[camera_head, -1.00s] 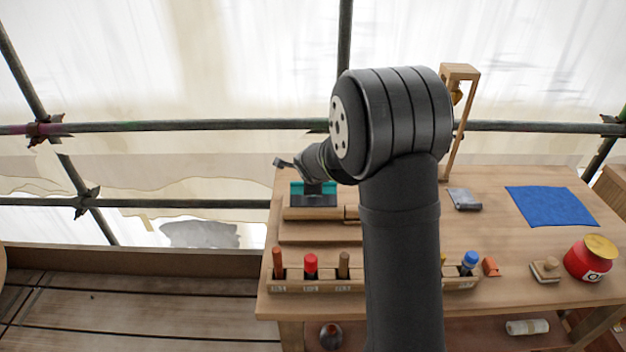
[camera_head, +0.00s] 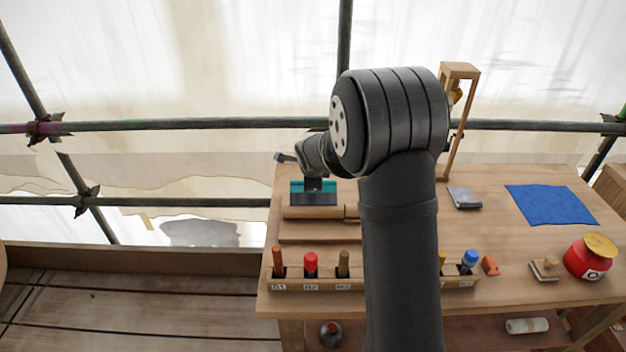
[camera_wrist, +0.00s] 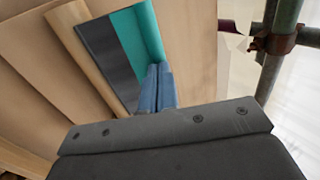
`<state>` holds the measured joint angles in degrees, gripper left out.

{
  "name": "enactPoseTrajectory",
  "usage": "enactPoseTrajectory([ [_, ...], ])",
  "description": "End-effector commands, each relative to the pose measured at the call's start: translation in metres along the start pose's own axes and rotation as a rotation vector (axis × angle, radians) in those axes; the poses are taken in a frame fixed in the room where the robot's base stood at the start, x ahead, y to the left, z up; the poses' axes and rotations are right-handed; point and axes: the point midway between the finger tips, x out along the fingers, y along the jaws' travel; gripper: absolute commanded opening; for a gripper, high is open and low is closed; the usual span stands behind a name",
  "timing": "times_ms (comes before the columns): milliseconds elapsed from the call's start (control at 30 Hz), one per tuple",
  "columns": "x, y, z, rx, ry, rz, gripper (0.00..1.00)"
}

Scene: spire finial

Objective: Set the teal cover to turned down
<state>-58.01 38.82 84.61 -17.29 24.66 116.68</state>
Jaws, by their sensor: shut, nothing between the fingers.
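The teal cover (camera_head: 328,186) lies at the back left of the wooden bench, with a dark panel along its near side. In the wrist view the teal cover (camera_wrist: 129,38) is a bright strip beside the dark panel (camera_wrist: 103,50). My gripper (camera_head: 313,189) is over the middle of the cover. In the wrist view my gripper (camera_wrist: 159,70) has its bluish fingers together with nothing between them, tips at the cover's teal edge. I cannot tell whether they touch it. The fingers hide part of the teal strip.
A wooden rack (camera_head: 295,285) with several coloured-top tools runs along the bench front. A blue cloth (camera_head: 551,205), a red jar (camera_head: 588,258) and a wooden stand (camera_head: 460,70) are to the right. Scaffold poles (camera_head: 220,126) pass behind the bench. My arm hides the bench middle.

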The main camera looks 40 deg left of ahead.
Motion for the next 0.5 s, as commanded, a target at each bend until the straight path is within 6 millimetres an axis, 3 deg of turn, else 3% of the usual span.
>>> enactPoseTrajectory([
  [500, 0.0060, -0.0017, -0.0004, 0.001, 0.000, 0.139, 0.00],
])
